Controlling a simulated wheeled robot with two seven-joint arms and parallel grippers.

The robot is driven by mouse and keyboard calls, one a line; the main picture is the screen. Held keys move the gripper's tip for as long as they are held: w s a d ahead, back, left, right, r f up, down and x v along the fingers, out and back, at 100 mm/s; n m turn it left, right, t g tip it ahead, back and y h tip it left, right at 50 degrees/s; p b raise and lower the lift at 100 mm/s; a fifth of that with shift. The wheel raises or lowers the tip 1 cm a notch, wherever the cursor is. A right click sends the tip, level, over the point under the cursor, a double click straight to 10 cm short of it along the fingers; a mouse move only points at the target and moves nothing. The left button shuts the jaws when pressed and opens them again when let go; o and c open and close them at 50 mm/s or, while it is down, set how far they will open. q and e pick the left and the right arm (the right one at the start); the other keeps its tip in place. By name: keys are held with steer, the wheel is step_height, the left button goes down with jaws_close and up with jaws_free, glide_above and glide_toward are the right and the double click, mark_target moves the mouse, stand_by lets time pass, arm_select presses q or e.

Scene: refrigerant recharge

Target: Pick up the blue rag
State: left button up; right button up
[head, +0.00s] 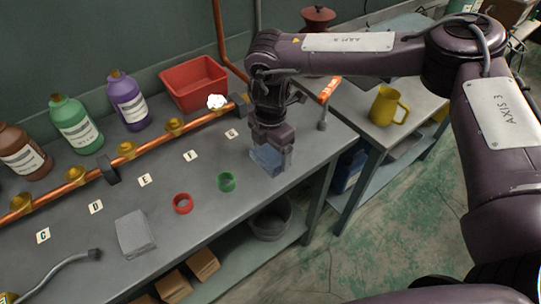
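The blue rag (265,159) is a small blue-grey folded cloth near the right end of the grey workbench (205,240). My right gripper (273,160) points down right at it, with the rag showing beside and below its fingers. One finger shows on the right side of the rag; the other is hidden. I cannot tell whether the fingers are closed on the rag, or whether it is lifted off the bench. My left gripper is not in view.
A red bin (193,84) stands at the back. A yellow mug (386,106) stands on the side table.

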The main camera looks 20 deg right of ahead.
mark_target(270, 153)
steer(key=c, duration=0.5)
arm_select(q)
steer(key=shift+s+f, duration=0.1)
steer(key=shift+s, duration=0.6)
arm_select(e)
steer(key=shift+o, duration=0.2)
steer(key=shift+r, duration=0.1)
steer(key=shift+r, duration=0.45)
step_height(270, 153, up, 5)
steer(key=shift+f+b, duration=0.15)
steer(key=shift+b, duration=0.3)
arm_select(q)
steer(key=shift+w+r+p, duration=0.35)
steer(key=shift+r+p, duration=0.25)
steer(key=shift+p, duration=0.4)
arm_select(e)
step_height(270, 153, up, 14)
steer(key=shift+r, duration=0.2)
